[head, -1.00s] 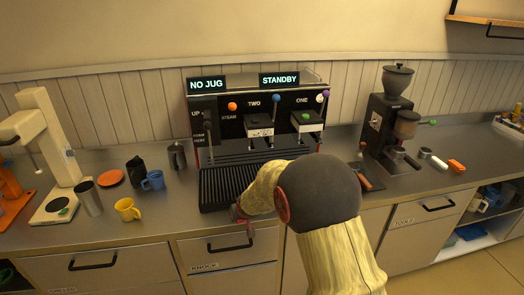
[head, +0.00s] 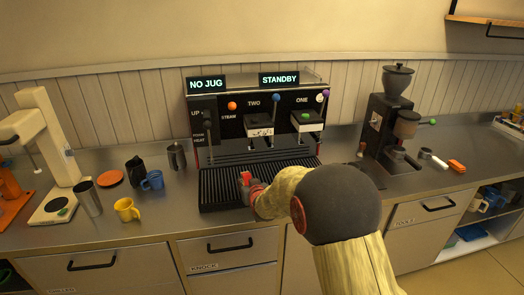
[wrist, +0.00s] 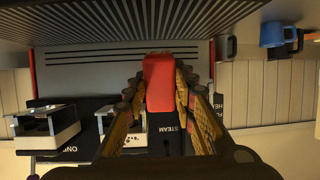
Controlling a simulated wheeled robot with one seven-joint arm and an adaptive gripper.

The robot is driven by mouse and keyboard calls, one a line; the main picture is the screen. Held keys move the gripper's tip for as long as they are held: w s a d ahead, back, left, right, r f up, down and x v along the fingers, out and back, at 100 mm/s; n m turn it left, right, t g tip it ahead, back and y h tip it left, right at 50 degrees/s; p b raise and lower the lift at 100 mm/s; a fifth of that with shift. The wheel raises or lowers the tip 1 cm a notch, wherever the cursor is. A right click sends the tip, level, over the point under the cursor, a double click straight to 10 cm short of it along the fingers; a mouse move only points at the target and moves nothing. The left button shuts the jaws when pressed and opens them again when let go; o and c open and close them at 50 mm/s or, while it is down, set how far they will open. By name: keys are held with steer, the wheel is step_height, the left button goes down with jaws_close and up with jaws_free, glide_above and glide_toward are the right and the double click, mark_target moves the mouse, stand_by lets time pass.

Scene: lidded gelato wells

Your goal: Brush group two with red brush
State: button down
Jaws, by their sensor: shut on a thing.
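My gripper (head: 250,186) is shut on the red brush (head: 246,178) and holds it in front of the coffee machine, over the slatted drip tray (head: 215,188). In the wrist view the red brush (wrist: 158,82) sits between both fingers (wrist: 160,85), pointing away from my wrist. Group two (head: 260,130), under the label TWO, has a pale front with dark marks. It is above and behind the brush, which looks apart from it. In the wrist view group two (wrist: 104,118) shows left of the fingers, partly hidden by them.
Group one (head: 308,120) is to the right of group two. A steel jug (head: 177,157), a blue mug (head: 153,180) and a yellow mug (head: 127,210) stand on the left counter. A grinder (head: 388,125) stands at the right.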

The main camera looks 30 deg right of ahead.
steer(key=d+r+t+h, duration=0.2)
steer(key=d+r+t, duration=0.35)
steer(key=r, duration=0.75)
steer(key=w+d+g+p, duration=0.1)
steer(key=w+d, duration=0.1)
steer(key=w, duration=0.4)
steer(key=shift+d+r+m, duration=0.2)
steer(key=shift+d+m, duration=0.15)
steer(key=shift+m, duration=0.05)
steer(key=shift+x, duration=0.8)
steer(key=shift+d+b, duration=0.15)
steer(key=shift+b, duration=0.2)
steer(key=shift+s+d+b, duration=0.35)
steer(key=shift+d, duration=0.4)
steer(key=shift+s+d+b, duration=0.3)
steer(key=shift+d+b, duration=0.05)
steer(key=shift+d, duration=0.4)
steer(key=shift+s+d+b, duration=0.15)
steer(key=shift+d+b, duration=0.1)
steer(key=shift+d, duration=0.6)
steer(key=shift+s+d+b, duration=0.15)
steer(key=shift+d+b, duration=0.1)
steer(key=shift+d, duration=0.6)
